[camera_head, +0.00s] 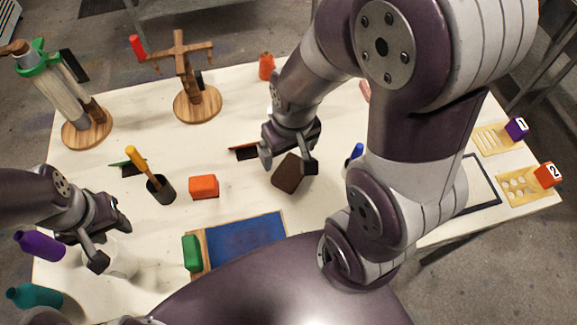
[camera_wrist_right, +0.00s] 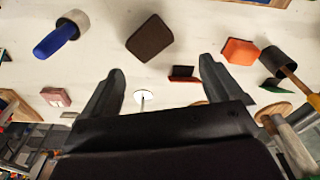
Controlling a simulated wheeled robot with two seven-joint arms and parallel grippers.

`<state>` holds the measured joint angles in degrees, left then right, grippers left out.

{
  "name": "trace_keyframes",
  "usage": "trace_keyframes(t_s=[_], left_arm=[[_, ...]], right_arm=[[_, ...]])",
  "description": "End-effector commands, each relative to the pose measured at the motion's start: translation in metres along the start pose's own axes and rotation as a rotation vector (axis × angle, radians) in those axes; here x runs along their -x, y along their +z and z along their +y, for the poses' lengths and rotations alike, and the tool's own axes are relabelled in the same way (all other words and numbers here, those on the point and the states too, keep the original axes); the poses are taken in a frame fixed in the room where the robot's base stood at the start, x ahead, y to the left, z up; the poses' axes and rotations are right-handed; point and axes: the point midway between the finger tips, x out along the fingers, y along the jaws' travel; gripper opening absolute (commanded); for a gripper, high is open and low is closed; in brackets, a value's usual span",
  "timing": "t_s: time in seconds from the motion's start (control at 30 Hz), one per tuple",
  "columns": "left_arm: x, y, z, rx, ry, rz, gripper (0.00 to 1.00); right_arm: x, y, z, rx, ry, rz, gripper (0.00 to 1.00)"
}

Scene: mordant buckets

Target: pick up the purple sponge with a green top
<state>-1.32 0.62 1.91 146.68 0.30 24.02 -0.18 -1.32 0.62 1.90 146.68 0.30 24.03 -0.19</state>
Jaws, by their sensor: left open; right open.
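I cannot make out a purple sponge with a green top in either view. A green block (camera_head: 192,253) lies at the left edge of a blue mat, and no purple shows on it. A dark brown block (camera_head: 289,174) lies under my right gripper (camera_head: 287,163); it also shows in the right wrist view (camera_wrist_right: 150,38), ahead of the open fingers (camera_wrist_right: 162,70). My right gripper is open and empty. My left gripper (camera_head: 111,246) is open above a pale container (camera_head: 122,264) at the left of the table.
An orange block (camera_head: 203,187) and a dark cup (camera_head: 163,192) with a yellow handle stand mid-left. Purple (camera_head: 40,246) and teal (camera_head: 35,296) bottles lie far left. Wooden stands (camera_head: 196,104) are at the back. Purple (camera_head: 516,129) and orange (camera_head: 546,175) numbered cubes sit right. My right arm hides much of the table.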

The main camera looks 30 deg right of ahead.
Motion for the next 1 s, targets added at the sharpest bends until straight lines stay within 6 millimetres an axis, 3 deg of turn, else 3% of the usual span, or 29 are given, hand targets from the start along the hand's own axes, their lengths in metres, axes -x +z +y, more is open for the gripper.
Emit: trace_keyframes(t_s=[0.4, 0.43, 0.57, 0.67, 0.83, 1.0], left_arm=[[0.000, 0.000, 0.000, 0.000, 0.000, 0.000, 0.43], [0.000, 0.000, 0.000, 0.000, 0.000, 0.000, 0.43], [0.011, -0.001, 0.000, 0.000, 0.000, 0.000, 0.43], [0.019, -0.002, 0.000, 0.000, 0.000, 0.000, 0.43], [0.021, -0.003, 0.000, 0.000, 0.000, 0.000, 0.43], [0.022, -0.003, 0.000, 0.000, 0.000, 0.000, 0.43]], right_arm=[[0.000, 0.000, 0.000, 0.000, 0.000, 0.000, 0.93], [0.000, 0.000, 0.000, 0.000, 0.000, 0.000, 0.99], [0.000, 0.002, 0.010, -0.042, 0.004, -0.033, 0.99], [-0.010, -0.013, 0.023, -0.254, 0.014, -0.073, 0.99], [-0.035, -0.037, 0.036, -0.824, 0.050, -0.107, 0.99], [-0.043, -0.040, 0.036, -1.040, 0.066, -0.111, 0.99]])
